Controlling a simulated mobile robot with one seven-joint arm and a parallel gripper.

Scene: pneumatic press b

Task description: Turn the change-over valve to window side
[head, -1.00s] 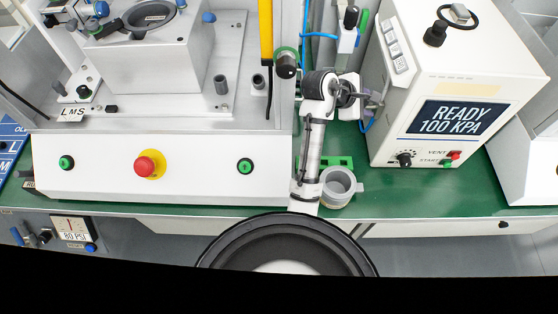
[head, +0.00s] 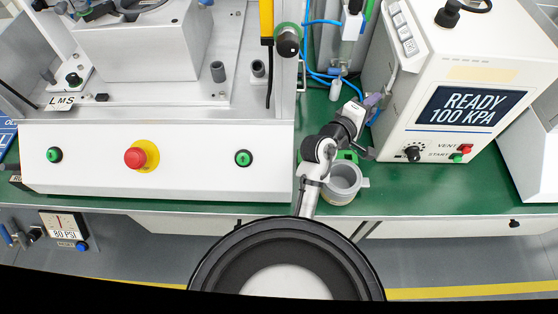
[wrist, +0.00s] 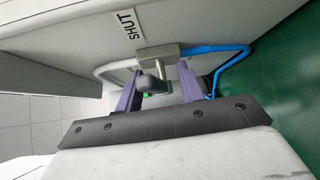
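My gripper (head: 373,103) is beside the left side of the white tester box in the head view. In the wrist view its two purple fingers (wrist: 159,72) are apart, with a small grey valve fitting (wrist: 158,56) and its dark rounded handle (wrist: 149,82) between them. I cannot tell whether the fingers touch the handle. A "SHUT" label (wrist: 131,25) is on the grey wall next to the fitting, and a blue hose (wrist: 222,48) runs from it. I see no window-side marking, so I cannot tell whether this is the change-over valve.
The tester box (head: 470,65) reads "READY 100 KPA". A grey round cup (head: 344,180) stands close to my arm. Blue tubes (head: 318,72) hang behind. The press panel (head: 200,157) with a red stop button (head: 135,158) is at left. Green bench (head: 430,190) is bare in front.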

